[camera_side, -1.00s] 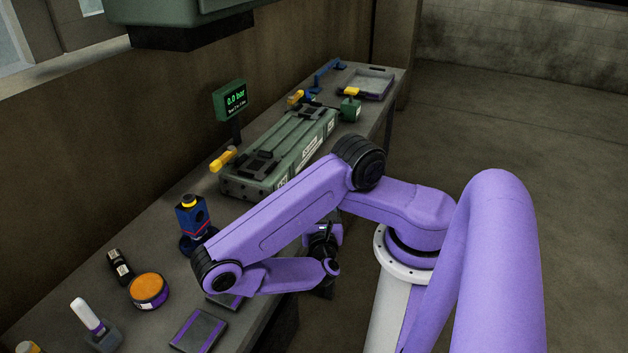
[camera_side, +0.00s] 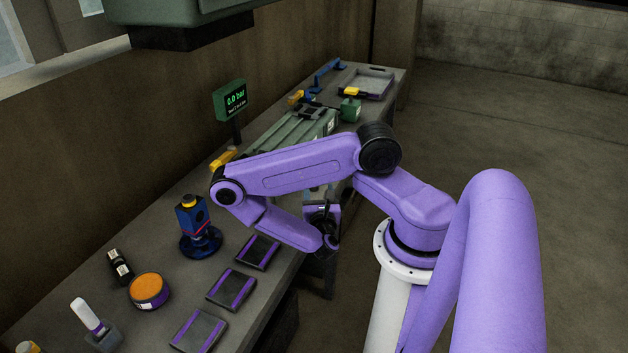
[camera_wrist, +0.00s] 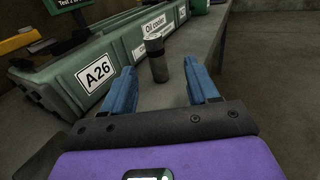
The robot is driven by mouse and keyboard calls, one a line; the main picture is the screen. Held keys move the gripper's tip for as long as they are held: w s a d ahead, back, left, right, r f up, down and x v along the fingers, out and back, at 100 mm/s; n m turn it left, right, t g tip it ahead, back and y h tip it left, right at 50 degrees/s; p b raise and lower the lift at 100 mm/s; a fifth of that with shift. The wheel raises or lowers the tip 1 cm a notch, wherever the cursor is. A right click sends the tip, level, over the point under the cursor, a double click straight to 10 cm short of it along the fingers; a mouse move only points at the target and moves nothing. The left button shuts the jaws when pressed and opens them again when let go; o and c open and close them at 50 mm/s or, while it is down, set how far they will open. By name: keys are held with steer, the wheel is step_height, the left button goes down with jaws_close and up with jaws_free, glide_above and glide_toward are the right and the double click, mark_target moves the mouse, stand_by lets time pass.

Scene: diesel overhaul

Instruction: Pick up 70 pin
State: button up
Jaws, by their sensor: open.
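In the wrist view a small dark cylinder (camera_wrist: 157,62) with a lighter band near its top stands upright on the grey bench. It looks like the pin, but no "70" marking can be read on it. My gripper (camera_wrist: 160,75) has two blue fingers, spread apart with nothing between them. The cylinder stands beyond the fingertips, roughly centred in the gap and apart from both. In the side view the arm bends down at the bench's right edge, and the fingers and the cylinder cannot be made out there.
A long green oil cooler (camera_wrist: 96,72) with an "A26" label stands left of the cylinder.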

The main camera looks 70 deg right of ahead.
steer(key=x, duration=0.4)
steer(key=shift+w+d, duration=0.15)
steer(key=shift+d, duration=0.15)
steer(key=shift+w+x, duration=0.15)
steer(key=shift+x, duration=1.3)
steer(key=shift+w+x, duration=0.15)
steer(key=shift+x, duration=1.35)
steer(key=shift+a, duration=0.2)
jaws_close()
